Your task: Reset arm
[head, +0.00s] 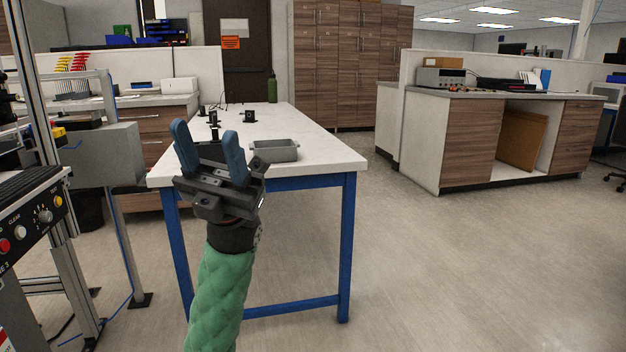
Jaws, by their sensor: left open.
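My left gripper (213,150) stands raised in the middle left of the head view, fingers pointing up. Its two blue fingers are spread apart with nothing between them, so it is open and empty. My green-sleeved left arm (221,298) rises to it from the bottom edge. The gripper appears in front of the near end of a white-topped table. My right gripper is not in view.
The white table (320,155) with blue legs carries a grey tray (275,150), small black parts (248,117) and a green bottle (272,87). A control panel (40,218) stands at the left. Wooden cabinets stand behind. The floor (470,265) at the right is clear.

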